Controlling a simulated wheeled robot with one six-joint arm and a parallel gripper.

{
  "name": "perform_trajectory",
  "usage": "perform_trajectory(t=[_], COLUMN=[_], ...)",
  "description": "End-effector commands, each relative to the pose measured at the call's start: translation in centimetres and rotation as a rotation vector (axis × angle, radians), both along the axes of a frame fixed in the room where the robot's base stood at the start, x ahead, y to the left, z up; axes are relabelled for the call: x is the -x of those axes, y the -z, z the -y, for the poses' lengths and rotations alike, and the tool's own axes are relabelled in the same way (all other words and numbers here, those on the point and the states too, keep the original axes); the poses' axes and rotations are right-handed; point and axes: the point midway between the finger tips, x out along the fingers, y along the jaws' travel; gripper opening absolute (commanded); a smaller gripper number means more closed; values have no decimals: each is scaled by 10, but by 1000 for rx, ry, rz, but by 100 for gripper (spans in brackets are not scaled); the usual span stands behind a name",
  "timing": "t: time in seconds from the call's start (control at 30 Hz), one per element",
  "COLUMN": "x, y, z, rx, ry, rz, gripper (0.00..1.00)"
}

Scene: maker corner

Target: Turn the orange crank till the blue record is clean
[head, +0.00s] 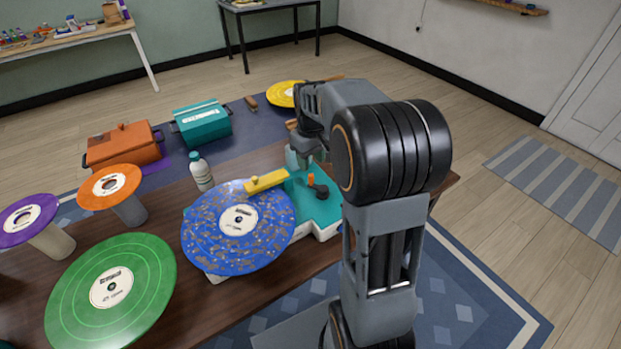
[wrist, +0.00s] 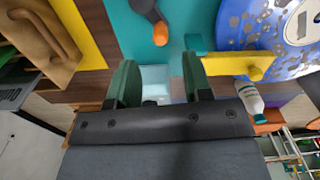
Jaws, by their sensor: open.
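The blue record (head: 213,243) lies flat on a white and teal machine (head: 325,208), its surface covered with grey-brown specks. A yellow bar (head: 266,181) reaches over its edge. The crank has a dark arm and an orange knob (head: 311,180), standing on the teal top right of the record. In the wrist view the orange knob (wrist: 160,36) is beyond my fingertips, and part of the speckled record (wrist: 238,22) shows at upper right. My gripper (wrist: 158,72) is open and empty, apart from the knob. In the head view my arm partly hides the gripper and machine.
A green record (head: 140,262), an orange record (head: 110,186) and a purple record (head: 27,217) are at left. A white bottle (head: 201,174) stands behind the blue record. An orange case (head: 123,146), a teal case (head: 202,123) and a yellow record (head: 284,93) are farther back.

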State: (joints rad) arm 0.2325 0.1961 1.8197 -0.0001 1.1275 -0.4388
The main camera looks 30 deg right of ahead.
Motion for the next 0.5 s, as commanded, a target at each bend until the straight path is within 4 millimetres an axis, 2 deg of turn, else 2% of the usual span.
perform_trajectory(t=[0.03,0.2,0.5], x=[1,0,0], y=[11,40,67], z=[0,-1,-1], rx=[0,-1,0], ry=[0,0,-1], rz=[-3,-2,0], gripper=[46,46,46])
